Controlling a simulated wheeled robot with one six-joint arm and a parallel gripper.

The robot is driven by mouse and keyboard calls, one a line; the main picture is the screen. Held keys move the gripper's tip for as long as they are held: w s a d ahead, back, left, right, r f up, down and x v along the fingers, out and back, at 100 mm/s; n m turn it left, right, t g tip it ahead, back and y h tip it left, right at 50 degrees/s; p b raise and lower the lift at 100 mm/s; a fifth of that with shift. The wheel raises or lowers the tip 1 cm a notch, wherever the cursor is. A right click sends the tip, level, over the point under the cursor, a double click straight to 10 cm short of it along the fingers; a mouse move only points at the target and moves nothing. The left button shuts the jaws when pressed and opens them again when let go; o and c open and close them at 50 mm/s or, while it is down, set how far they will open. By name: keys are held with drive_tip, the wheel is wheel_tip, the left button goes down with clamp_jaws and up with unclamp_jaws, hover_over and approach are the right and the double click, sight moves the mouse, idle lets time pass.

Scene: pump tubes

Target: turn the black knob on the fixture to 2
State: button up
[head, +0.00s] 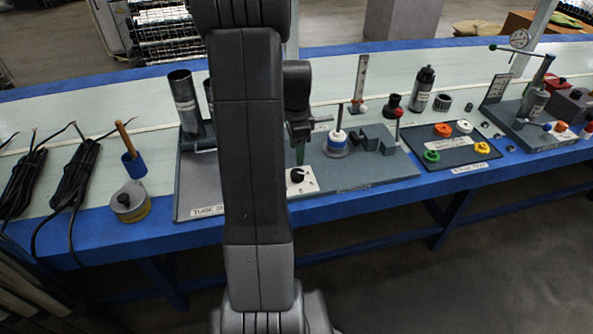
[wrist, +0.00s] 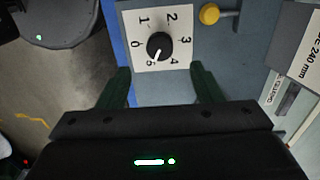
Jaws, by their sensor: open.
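The black knob (wrist: 159,45) sits on a white dial plate (wrist: 133,62) marked with numbers, at the top middle of the wrist view. Its white pointer line is toward the 5. In the head view the knob (head: 297,175) is at the front of the grey-blue fixture board (head: 385,172), just right of my arm. My gripper (wrist: 161,80) is open, its two dark green fingers spread wide apart. The knob lies between and ahead of the fingertips in the wrist view, and nothing is held. In the head view my arm hides part of the fixture.
A yellow knob (wrist: 209,14) stands right of the dial plate. A blue-and-white round part (head: 337,145) and grey blocks (head: 373,138) stand on the fixture board. Dark tubes (head: 185,103) stand left of my arm. The blue table edge (head: 350,201) runs just in front of the dial.

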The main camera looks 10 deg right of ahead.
sight(297, 172)
wheel_tip(297, 172, down, 8)
drive_tip(key=shift+s+f+b, duration=0.15)
drive_tip(key=shift+f+b, duration=0.1)
drive_tip(key=shift+b, duration=0.4)
drive_tip(key=c, duration=1)
